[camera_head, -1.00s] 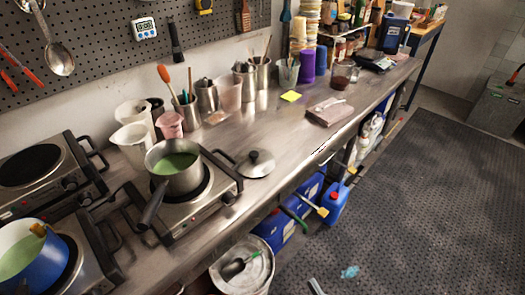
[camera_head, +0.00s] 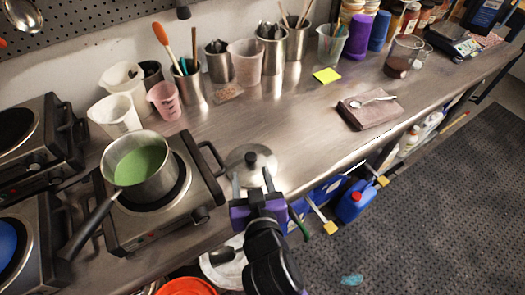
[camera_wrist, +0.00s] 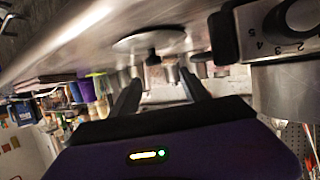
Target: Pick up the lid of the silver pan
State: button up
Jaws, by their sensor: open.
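The silver lid (camera_head: 250,163) with a black knob lies on the steel counter, right of the hot plate. It also shows in the wrist view (camera_wrist: 135,41), with its dark knob between and beyond my fingers. The silver pan (camera_head: 141,165) holds green liquid and stands uncovered on the hot plate (camera_head: 184,215). My gripper (camera_head: 252,182) is open and empty at the counter's front edge, its fingers pointing towards the lid. In the head view the fingertips overlap the lid's near side; I cannot tell whether they touch it.
A folded cloth with a spoon (camera_head: 370,107) lies to the right on the counter (camera_head: 300,125). Beakers and tool pots (camera_head: 190,87) stand along the wall. Below the edge are a blue canister (camera_head: 355,201) and a bucket (camera_head: 225,266).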

aim_at(251, 157)
jog(key=shift+d+f+m+h, duration=0.3)
jog(key=shift+d+f, duration=0.05)
jog(key=shift+f, duration=0.1)
jog(key=x, duration=0.2)
jog(key=p+x, duration=0.1)
jog(key=x, duration=0.3)
jog(key=shift+w+d+r+p, duration=0.1)
jog(key=shift+w+r+p, duration=0.1)
jog(key=shift+w+p, duration=0.2)
jog(key=shift+w+f, duration=0.25)
jog(key=shift+w, duration=0.2)
jog(key=shift+c, duration=0.4)
grip_shut()
